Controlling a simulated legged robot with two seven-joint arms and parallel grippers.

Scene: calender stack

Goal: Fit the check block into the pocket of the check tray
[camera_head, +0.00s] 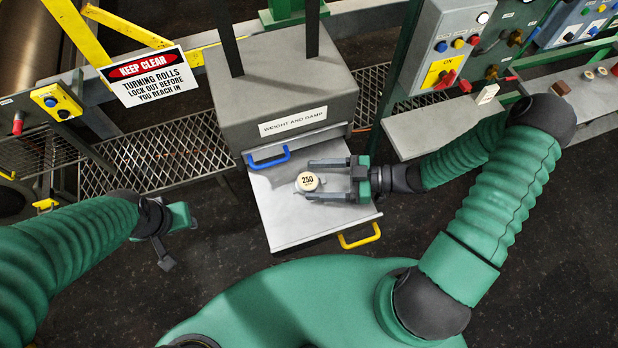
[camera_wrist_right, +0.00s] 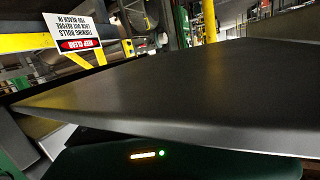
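A round pale block marked 250 (camera_head: 308,181) rests on or just above the pulled-out grey metal tray (camera_head: 285,225) below the housing labelled WEIGHT AND DAMP. I take it for the check block; no pocket can be made out. My right gripper (camera_head: 310,180) comes in from the right, level with the block. Its two fingers are wide apart, one above and one below the block in the picture; contact is not clear. The right wrist view shows neither block nor fingertips. My left gripper (camera_head: 168,263) hangs at the left over the floor, away from the tray; its fingers are unclear.
The grey housing (camera_head: 285,80) stands behind the tray. A blue handle (camera_head: 268,158) and a yellow handle (camera_head: 359,236) lie at the tray's back and front. A grey shelf (camera_head: 430,128) carries a small white piece (camera_head: 487,93). A warning sign (camera_head: 150,76) hangs near rolls.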

